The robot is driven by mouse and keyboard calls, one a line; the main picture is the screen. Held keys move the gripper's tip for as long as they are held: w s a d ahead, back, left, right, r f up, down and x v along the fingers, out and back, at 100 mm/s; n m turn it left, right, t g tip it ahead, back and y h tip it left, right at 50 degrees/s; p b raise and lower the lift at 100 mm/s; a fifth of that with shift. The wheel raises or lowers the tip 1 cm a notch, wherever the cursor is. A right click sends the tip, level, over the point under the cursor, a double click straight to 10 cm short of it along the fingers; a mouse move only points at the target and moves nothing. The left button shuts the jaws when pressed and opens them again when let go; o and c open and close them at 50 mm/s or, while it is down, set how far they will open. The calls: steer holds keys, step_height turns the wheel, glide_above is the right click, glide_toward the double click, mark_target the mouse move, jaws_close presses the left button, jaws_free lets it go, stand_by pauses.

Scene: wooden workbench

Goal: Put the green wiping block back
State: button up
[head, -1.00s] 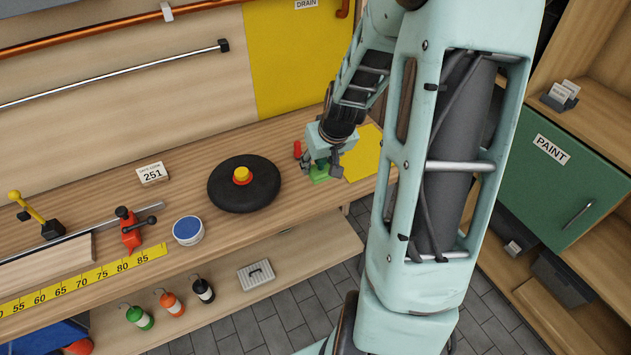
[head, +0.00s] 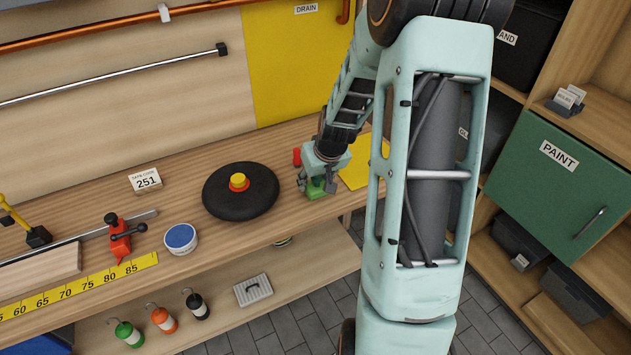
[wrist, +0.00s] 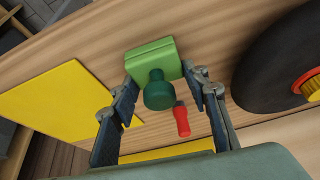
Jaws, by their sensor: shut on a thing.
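The green wiping block (head: 315,193) is a light green block with a darker green knob, at the front part of the workbench (head: 290,218). In the wrist view the block (wrist: 152,57) lies between my fingertips, with its knob (wrist: 158,92) towards the camera. My gripper (head: 317,184) is shut on it; the gripper fingers (wrist: 165,75) show on both sides of the block in the wrist view. I cannot tell whether the block touches the bench top or is slightly above it. A yellow sheet (head: 364,166) lies to its right.
A black wheel-like disc (head: 232,204) with a red and yellow hub lies left of my gripper. A small red object (head: 297,156) stands just behind it. The bench's front edge is close.

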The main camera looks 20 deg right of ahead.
steer(key=shift+f, duration=0.2)
steer(key=o, duration=1.1)
steer(key=shift+r, duration=0.1)
steer(key=shift+r, duration=0.2)
steer(key=p+v, duration=0.1)
steer(key=v, duration=1.1)
steer(key=shift+f, duration=0.1)
